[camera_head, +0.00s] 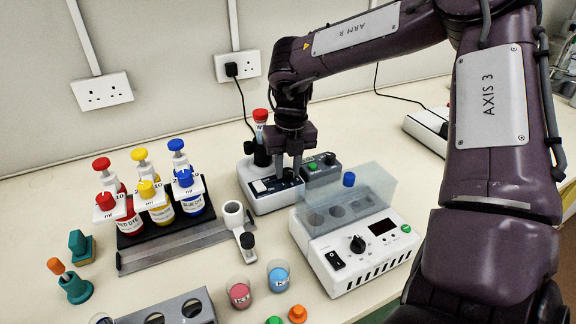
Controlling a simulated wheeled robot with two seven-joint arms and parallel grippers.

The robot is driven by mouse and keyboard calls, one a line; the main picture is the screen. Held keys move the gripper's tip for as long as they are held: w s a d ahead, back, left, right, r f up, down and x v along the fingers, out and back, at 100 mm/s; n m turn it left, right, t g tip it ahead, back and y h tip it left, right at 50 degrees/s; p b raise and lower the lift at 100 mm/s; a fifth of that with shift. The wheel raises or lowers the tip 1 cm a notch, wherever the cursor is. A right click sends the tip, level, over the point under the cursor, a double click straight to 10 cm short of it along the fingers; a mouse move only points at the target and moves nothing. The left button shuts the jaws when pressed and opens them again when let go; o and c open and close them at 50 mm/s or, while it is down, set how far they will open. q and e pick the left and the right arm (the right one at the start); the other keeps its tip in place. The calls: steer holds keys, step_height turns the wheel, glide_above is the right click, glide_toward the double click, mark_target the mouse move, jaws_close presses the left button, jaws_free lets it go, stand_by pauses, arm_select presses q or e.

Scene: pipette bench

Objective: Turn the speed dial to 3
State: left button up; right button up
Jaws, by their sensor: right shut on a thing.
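A small white mixer (268,201) stands at the middle of the bench, with a black rocker switch on its front panel and a black cup behind. A red-capped tube (261,122) stands upright over the cup. My right gripper (288,174) points straight down over the right part of this panel and is shut on the speed dial there. The fingers mostly hide the dial, and its number marks cannot be read. My left gripper is not in view.
A white box with a clear lid (372,182), a black knob (357,243) and a display stands close right. A grey-green button box (321,170) is beside the mixer. Bottles on a black tray (133,238) stand left. Two small beakers (239,293) (278,276) are in front.

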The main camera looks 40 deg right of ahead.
mark_target(289, 170)
stand_by(0.5)
steer(key=o, duration=1)
steer(key=shift+d+r+b, duration=0.15)
steer(key=shift+r+b, duration=0.2)
steer(key=shift+r, duration=3.6)
